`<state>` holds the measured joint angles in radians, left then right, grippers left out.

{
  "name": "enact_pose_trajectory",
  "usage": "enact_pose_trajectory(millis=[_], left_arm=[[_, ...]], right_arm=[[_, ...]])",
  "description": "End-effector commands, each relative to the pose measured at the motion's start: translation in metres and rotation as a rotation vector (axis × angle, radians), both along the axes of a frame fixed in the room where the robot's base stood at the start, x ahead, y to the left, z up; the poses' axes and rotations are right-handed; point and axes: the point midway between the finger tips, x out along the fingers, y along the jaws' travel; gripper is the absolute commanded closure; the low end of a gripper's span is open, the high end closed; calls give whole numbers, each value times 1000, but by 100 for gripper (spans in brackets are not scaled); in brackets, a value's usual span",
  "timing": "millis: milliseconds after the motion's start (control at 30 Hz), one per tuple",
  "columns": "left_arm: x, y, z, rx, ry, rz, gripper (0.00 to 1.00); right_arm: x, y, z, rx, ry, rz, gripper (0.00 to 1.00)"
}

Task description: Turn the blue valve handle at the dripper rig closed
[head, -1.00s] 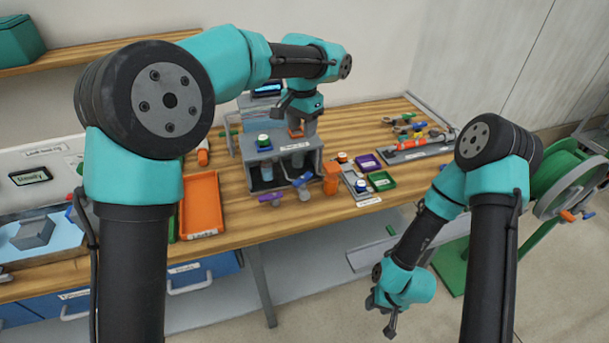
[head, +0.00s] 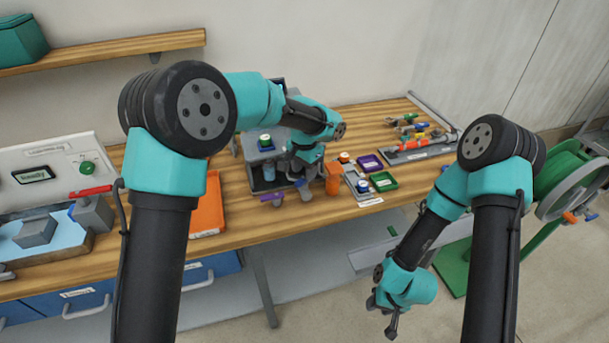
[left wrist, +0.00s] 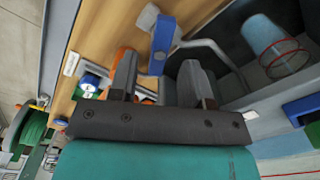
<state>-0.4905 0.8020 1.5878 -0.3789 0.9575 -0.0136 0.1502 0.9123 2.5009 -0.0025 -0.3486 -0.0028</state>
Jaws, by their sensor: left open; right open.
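The blue valve handle (head: 300,184) is at the front of the grey dripper rig (head: 257,174), partly covered by my left gripper in the head view. In the left wrist view the blue handle (left wrist: 163,42) appears as an upright bar between the lines of the two fingers, beyond the gripper. My left gripper (left wrist: 156,78) is open there, one finger on each side of the bar; I see no contact. In the head view my left gripper (head: 308,171) is low at the rig's front right. My right gripper (head: 388,318) is open and empty, hanging in front of the bench.
A purple handle (head: 272,195) is left of the blue one and an orange part (head: 332,178) right of it. A clear cup (left wrist: 275,45) shows in the left wrist view. Small trays, including a green one (head: 383,181), lie right. An orange tray (head: 207,212) lies left.

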Motion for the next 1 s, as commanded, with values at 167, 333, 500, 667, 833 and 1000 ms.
enact_pose_trajectory(millis=[167, 333, 500, 667, 833, 1000], left_arm=[[0, 0, -20, 1, 1, 0, 55], [0, 0, -25, -1, -1, 0, 55], [0, 0, -25, -1, -1, 0, 55], [0, 0, -25, -1, -1, 0, 67], [0, 0, -25, -1, -1, 0, 83], [0, 0, -25, -1, -1, 0, 99]], right_arm=[[0, 0, 0, 0, 0, 0, 57], [0, 0, 0, 0, 0, 0, 57], [0, 0, 0, 0, 0, 0, 57], [0, 0, 0, 0, 0, 0, 57], [0, 0, 0, 0, 0, 0, 57], [0, 0, 0, 0, 0, 0, 57]])
